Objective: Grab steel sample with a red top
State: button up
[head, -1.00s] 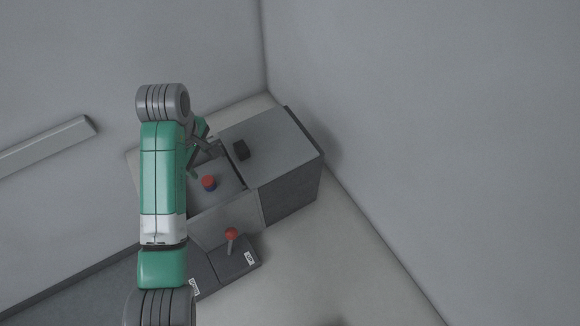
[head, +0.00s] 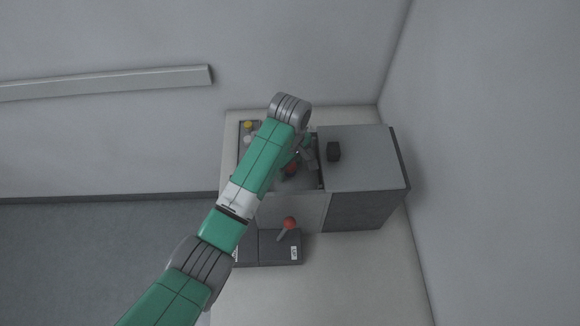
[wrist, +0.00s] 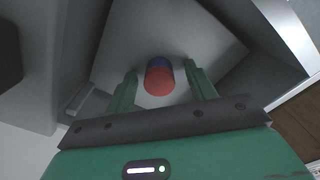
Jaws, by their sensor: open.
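The steel sample with a red top (wrist: 159,80) shows between my two green fingers in the wrist view, with a blue part below the red. My gripper (wrist: 161,76) is open, with a gap on each side of the sample; I cannot tell whether the fingertips reach down to its level. In the head view the red top (head: 291,169) is partly hidden beside my gripper (head: 303,158), inside the press's grey recess.
A red-knobbed lever (head: 289,224) stands in front on a dark panel. A yellow-topped item (head: 248,126) is at the back left.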

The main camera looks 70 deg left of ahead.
grip_shut()
